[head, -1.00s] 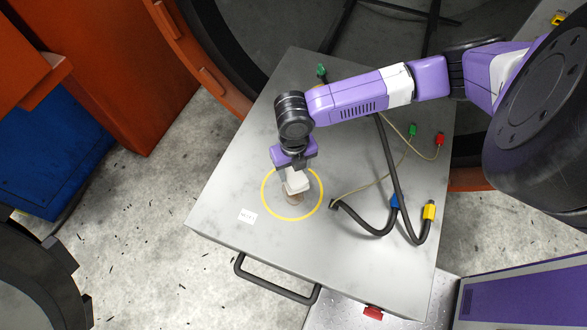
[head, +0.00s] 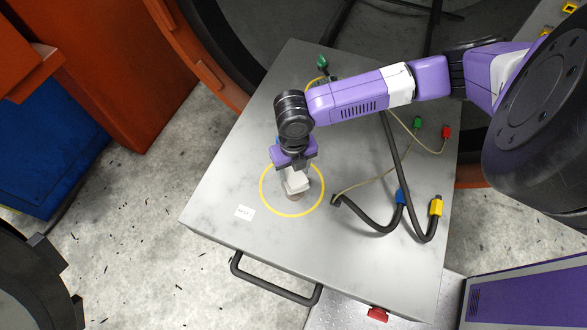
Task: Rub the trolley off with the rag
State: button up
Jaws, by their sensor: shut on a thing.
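The trolley (head: 229,187) is a grey metal-topped cart with a dark handle (head: 272,283) on its near side. A yellow ring (head: 264,200) is marked on its top, with a small brownish patch (head: 296,197) inside. My gripper (head: 298,176) points down inside the ring and is shut on the rag (head: 297,185), a small whitish folded cloth. The rag is at the trolley top, over part of the brown patch. The fingertips are partly hidden by the wrist, and I cannot tell how firmly the rag touches the surface.
A black cable (head: 372,225) with blue and yellow connectors (head: 436,207) lies on the trolley's right part. Thin wires lead to green and red plugs (head: 446,132). The top's left side is clear.

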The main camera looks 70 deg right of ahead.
jog(key=shift+f, duration=0.65)
dwell(0.6)
jog(key=shift+a+r+p, duration=0.2)
jog(key=shift+a+p, duration=0.55)
jog(key=shift+a, duration=0.35)
jog(key=shift+s+a+f+p, duration=0.15)
jog(key=shift+a+p, duration=0.5)
jog(key=shift+a, duration=0.7)
jog(key=shift+a+f+p, duration=0.1)
jog(key=shift+a+p, duration=0.5)
jog(key=shift+a, duration=0.7)
jog(key=shift+r+p, duration=0.1)
jog(key=shift+p, duration=0.3)
